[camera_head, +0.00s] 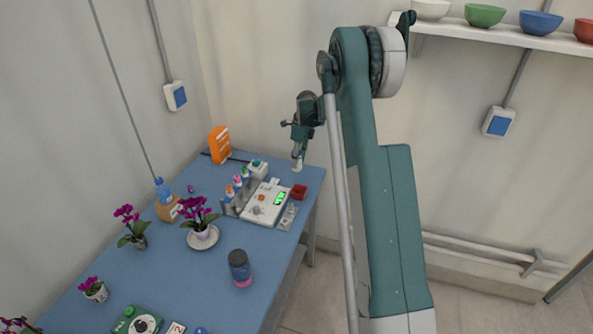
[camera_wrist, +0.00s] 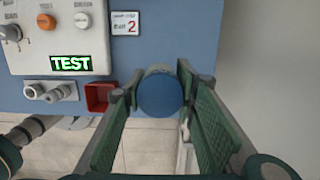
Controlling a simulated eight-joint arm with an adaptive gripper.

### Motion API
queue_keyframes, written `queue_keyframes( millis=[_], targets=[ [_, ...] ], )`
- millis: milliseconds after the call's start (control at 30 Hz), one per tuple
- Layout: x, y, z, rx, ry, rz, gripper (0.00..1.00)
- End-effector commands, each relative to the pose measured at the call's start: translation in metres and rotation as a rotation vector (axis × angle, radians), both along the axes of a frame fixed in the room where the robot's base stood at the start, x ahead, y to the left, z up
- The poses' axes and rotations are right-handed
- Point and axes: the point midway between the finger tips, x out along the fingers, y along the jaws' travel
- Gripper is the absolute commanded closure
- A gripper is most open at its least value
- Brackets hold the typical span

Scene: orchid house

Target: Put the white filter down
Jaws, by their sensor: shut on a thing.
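My gripper (camera_head: 298,148) is shut on the white filter (camera_head: 297,165), over the far right corner of the blue table (camera_head: 215,275) in the head view. In the wrist view the filter (camera_wrist: 158,70) sits between the two green-padded fingers of my gripper (camera_wrist: 160,82). Its round blue end (camera_wrist: 160,97) faces the camera, and a pale rim shows behind it. It overlaps the table's edge in that view. I cannot tell whether its lower end touches the table.
A white test device (camera_head: 265,204) with a lit green display, a red open box (camera_head: 299,191) and an orange box (camera_head: 219,145) stand nearby. The red box (camera_wrist: 100,97) is left of my fingers in the wrist view. A white label (camera_wrist: 125,23) lies on the table beyond.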

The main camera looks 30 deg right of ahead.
Motion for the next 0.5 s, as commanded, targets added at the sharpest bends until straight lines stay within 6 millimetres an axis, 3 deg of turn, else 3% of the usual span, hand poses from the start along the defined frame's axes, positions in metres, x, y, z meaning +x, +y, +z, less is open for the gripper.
queue_keyframes(
  millis=[133, 500],
  targets=[
    [-0.0002, 0.0001, -0.0129, 0.0, 0.0, 0.0, 0.85],
    [-0.0001, 0.0, -0.0154, 0.0, 0.0, 0.0, 0.85]
  ],
)
